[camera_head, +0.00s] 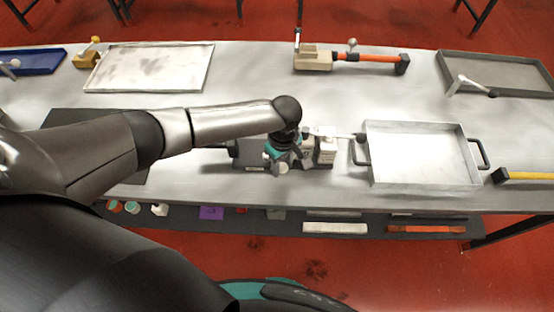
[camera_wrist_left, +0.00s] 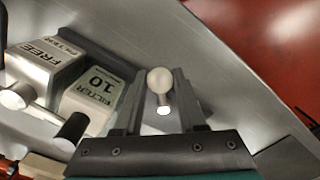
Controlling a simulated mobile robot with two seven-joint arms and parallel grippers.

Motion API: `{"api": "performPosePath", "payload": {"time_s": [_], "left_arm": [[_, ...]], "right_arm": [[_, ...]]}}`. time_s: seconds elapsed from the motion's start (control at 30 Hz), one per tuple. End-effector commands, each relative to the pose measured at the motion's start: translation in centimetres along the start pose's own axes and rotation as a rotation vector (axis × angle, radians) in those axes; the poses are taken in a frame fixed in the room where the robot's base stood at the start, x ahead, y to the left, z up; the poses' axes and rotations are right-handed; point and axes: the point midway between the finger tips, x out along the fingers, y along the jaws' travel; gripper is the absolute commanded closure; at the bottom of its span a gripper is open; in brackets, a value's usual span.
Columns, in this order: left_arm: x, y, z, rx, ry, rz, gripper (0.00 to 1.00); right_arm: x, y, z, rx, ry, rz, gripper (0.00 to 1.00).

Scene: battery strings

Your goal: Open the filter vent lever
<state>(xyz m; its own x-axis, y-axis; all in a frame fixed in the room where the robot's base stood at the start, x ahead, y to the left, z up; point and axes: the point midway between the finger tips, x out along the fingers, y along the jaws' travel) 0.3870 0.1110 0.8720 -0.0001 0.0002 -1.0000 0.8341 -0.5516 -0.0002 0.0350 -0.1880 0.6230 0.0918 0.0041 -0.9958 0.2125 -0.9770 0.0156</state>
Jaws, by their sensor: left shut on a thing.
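My left gripper (camera_head: 283,160) is at the beige filter unit (camera_head: 325,150) near the middle of the table. In the left wrist view, its two dark fingers (camera_wrist_left: 160,104) stand on either side of a lever with a pale ball knob (camera_wrist_left: 160,79) and are shut on it. The knob shows between the fingertips; the lower part of the lever is hidden. Beside it are two beige blocks, one marked "FILTER 10" (camera_wrist_left: 92,96) and one marked "FREE FILTER" (camera_wrist_left: 45,67). My right gripper is not in view.
A metal tray with dark handles (camera_head: 420,153) stands just right of the unit. A grey rod with a dark end (camera_head: 345,136) reaches toward it. A yellow-handled hammer (camera_head: 530,175) lies at the right.

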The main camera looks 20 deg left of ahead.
Motion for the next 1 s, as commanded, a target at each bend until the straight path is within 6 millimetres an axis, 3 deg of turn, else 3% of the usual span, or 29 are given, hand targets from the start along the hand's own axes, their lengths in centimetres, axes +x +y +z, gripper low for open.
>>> {"api": "performPosePath", "payload": {"time_s": [0.27, 0.57, 1.0], "left_arm": [[0.0, 0.0, 0.0, 0.000, 0.000, 0.000, 1.00], [-0.1, -0.1, 0.0, 0.017, 0.000, 0.000, 1.00], [-0.1, -1.4, -0.2, 0.198, -0.001, -0.001, 1.00]], "right_arm": [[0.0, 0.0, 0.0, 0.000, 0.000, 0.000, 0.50], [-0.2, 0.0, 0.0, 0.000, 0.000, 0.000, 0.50], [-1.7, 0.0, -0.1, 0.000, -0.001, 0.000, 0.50]]}}
